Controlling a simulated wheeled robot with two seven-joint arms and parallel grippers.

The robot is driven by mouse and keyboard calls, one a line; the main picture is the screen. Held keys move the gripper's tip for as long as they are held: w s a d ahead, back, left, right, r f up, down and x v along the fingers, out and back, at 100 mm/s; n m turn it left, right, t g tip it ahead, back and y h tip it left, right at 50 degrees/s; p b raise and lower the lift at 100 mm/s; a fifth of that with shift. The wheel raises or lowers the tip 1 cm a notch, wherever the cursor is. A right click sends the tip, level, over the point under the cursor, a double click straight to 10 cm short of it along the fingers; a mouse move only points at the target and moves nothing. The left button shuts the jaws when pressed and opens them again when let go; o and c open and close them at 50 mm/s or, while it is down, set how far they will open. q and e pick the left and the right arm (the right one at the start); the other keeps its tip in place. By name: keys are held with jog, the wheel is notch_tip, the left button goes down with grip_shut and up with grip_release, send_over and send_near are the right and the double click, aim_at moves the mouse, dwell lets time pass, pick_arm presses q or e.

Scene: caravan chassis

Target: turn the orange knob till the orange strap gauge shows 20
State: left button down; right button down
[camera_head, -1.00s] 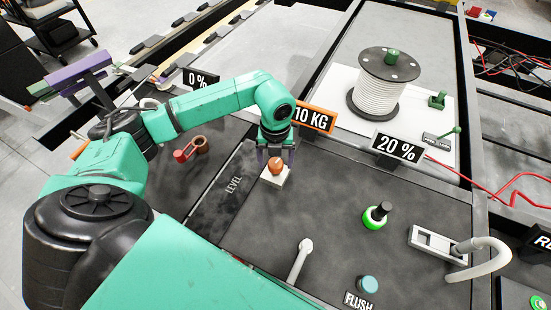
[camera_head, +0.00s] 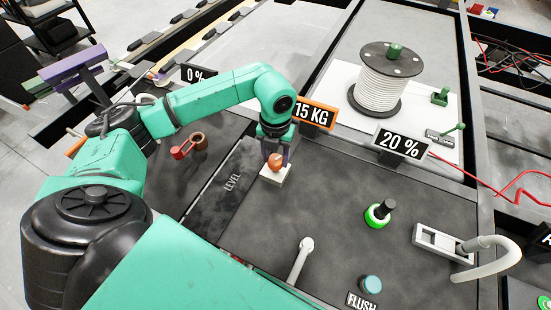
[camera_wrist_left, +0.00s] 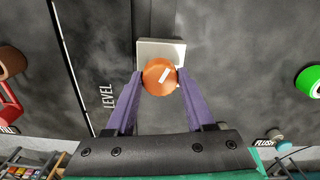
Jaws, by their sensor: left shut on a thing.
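The orange knob (camera_head: 275,161) sits on a white base block (camera_head: 274,176) on the dark panel. In the left wrist view the knob (camera_wrist_left: 160,76) has a pale mark on its face, slanting up to the right. My left gripper (camera_head: 275,156) is shut on the knob, its purple fingers on either side; they also show in the left wrist view (camera_wrist_left: 158,90). The orange-framed strap gauge (camera_head: 314,113) stands just behind the knob and reads 15 KG. My right gripper is not in view.
A 20 % sign (camera_head: 402,144) and a 0 % sign (camera_head: 199,73) stand behind the panel. A white hose spout (camera_head: 301,258), a green-ringed black knob (camera_head: 380,213) and a teal button (camera_head: 371,284) are to the right. A red and brown part (camera_head: 190,146) lies left.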

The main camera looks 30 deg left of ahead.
pick_arm(q)
jog(key=m+b, duration=0.2)
jog(key=m, duration=0.1)
jog(key=shift+m+b, duration=0.35)
jog(key=shift+m, duration=0.45)
jog(key=shift+r, duration=0.1)
jog(key=shift+c, duration=1.3)
grip_release()
notch_tip(320, 180, up, 8)
jog(key=shift+r+b, duration=0.2)
jog(key=shift+b, duration=0.35)
notch_tip(320, 180, up, 6)
jog(key=p, duration=0.1)
send_over(276, 159)
jog(key=shift+s, duration=0.1)
